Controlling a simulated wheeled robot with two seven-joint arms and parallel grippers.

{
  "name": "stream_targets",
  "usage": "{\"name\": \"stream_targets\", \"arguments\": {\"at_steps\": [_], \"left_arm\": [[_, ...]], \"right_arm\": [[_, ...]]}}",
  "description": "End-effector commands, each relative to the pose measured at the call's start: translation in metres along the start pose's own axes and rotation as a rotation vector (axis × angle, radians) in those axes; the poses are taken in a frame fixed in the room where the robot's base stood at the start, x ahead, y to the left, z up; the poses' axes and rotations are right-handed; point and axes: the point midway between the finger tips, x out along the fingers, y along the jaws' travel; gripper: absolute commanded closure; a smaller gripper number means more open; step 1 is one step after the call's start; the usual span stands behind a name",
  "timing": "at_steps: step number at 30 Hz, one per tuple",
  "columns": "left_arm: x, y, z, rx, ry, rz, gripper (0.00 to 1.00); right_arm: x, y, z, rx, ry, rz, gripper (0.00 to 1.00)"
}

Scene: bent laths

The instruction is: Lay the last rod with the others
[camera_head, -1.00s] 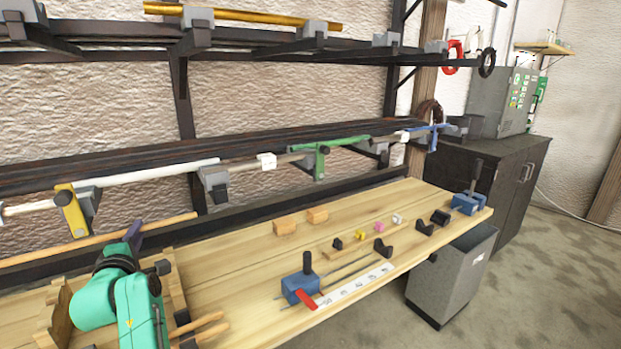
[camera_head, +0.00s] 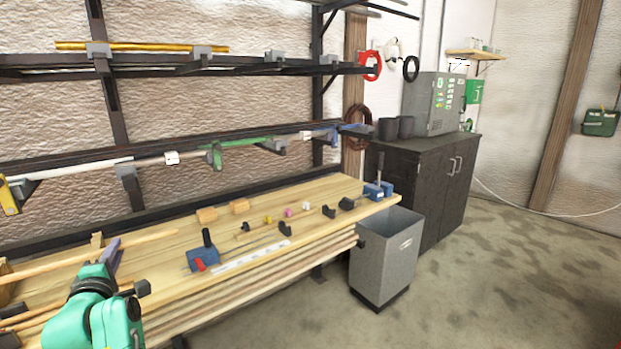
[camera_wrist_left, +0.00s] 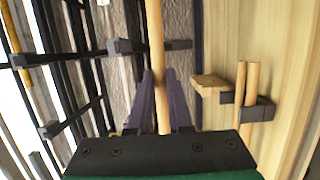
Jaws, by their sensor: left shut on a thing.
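My left gripper (camera_head: 115,252) is at the lower left of the head view, its purple fingers shut on a long pale wooden rod (camera_head: 65,262). In the left wrist view the fingers (camera_wrist_left: 159,98) close around the rod (camera_wrist_left: 157,40), which runs straight away between them. Two other wooden rods (camera_wrist_left: 246,88) lie side by side in a dark notched holder (camera_wrist_left: 262,110) on the bench, to the right of the held rod and apart from it. Other rods (camera_head: 22,316) show at the head view's lower left, partly cut off. My right gripper is out of view.
The wooden bench (camera_head: 320,205) carries blue clamps (camera_head: 203,258), a white ruler strip (camera_head: 250,257), wooden blocks (camera_head: 207,215) and small coloured pieces. Wall racks with pipes (camera_head: 140,163) stand behind. A grey bin (camera_head: 385,262) and dark cabinet (camera_head: 425,190) are right; floor beyond is open.

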Motion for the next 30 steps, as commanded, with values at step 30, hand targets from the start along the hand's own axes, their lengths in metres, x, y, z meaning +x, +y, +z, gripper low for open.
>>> {"name": "stream_targets", "arguments": {"at_steps": [30], "left_arm": [[-0.281,-0.216,0.167,-0.003,-0.381,-0.003,1.00]], "right_arm": [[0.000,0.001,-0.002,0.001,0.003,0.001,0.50]]}}
